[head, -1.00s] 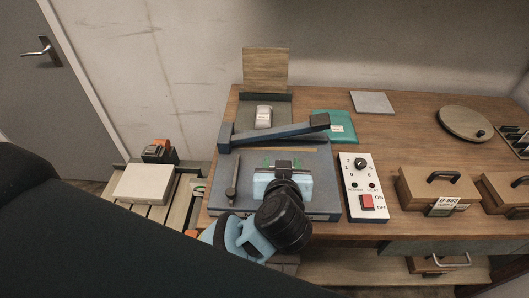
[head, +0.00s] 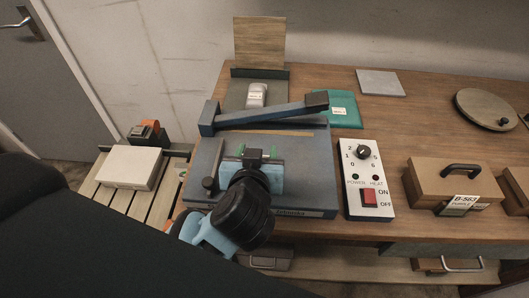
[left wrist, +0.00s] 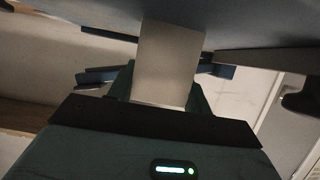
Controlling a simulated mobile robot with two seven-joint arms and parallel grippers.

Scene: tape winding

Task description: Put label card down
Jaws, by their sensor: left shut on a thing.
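My left gripper (head: 255,154) reaches in from the lower left and is over the slate-blue plate of the lever machine (head: 305,182). In the left wrist view a plain pale card (left wrist: 168,60) stands between the green fingers, and the left gripper (left wrist: 160,88) is shut on it. In the head view I cannot clearly make out this card, nor whether it touches the plate. My right gripper is not in view.
The machine's lever (head: 265,112) crosses behind my gripper. A switch box (head: 367,190) stands close on the right, then a wooden case (head: 455,180). A teal folder (head: 343,115) and grey tile (head: 381,82) lie behind. A pale block (head: 130,167) is on a slatted stand at left.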

